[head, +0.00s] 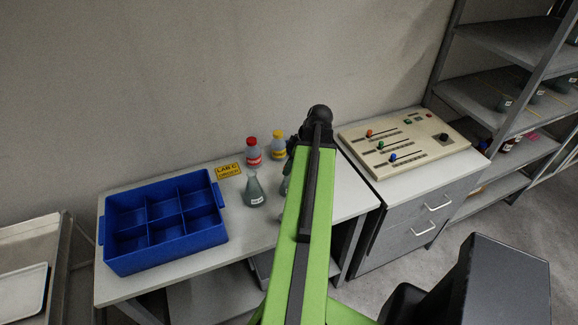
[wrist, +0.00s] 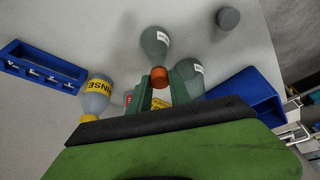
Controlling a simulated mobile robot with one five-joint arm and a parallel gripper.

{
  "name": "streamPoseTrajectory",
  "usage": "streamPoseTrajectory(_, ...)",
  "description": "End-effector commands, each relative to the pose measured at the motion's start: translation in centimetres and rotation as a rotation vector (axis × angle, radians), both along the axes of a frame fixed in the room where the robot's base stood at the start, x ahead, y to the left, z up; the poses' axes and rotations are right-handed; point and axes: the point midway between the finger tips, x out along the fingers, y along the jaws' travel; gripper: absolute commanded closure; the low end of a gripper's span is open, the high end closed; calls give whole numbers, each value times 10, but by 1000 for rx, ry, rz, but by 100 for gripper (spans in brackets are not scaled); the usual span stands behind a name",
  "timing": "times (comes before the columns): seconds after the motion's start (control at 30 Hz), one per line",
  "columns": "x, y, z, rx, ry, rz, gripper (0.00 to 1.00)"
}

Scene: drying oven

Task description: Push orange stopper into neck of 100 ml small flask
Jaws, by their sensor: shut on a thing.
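My gripper (wrist: 163,82) is shut on the orange stopper (wrist: 159,77), which sits between its green fingers in the wrist view. I cannot tell whether the stopper touches or enters the neck. A second labelled flask (wrist: 190,80) stands beside the right finger, partly covered by it. In the head view, one conical flask (head: 254,192) is clear and another (head: 285,186) is mostly hidden behind my arm, as is the stopper. The flask sizes cannot be read.
A blue compartment crate (head: 163,222) fills the left of the table. The wrist view shows a blue rack (wrist: 42,68) and a grey round object (wrist: 228,18).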

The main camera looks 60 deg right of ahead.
Motion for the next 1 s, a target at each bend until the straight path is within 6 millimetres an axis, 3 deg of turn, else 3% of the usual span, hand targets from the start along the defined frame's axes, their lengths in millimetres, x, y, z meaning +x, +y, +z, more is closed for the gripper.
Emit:
streamPoseTrajectory(0.37, 0, 0, -1, 0, 0, 0, 100)
streamPoseTrajectory(0.4, 0, 0, -1, 0, 0, 0, 71)
streamPoseTrajectory(0.53, 0, 0, -1, 0, 0, 0, 54)
streamPoseTrajectory(0.77, 0, 0, -1, 0, 0, 0, 51)
streamPoseTrajectory(0.93, 1, 0, -1, 1, 0, 1, 31)
streamPoseTrajectory(1.0, 1, 0, -1, 1, 0, 1, 29)
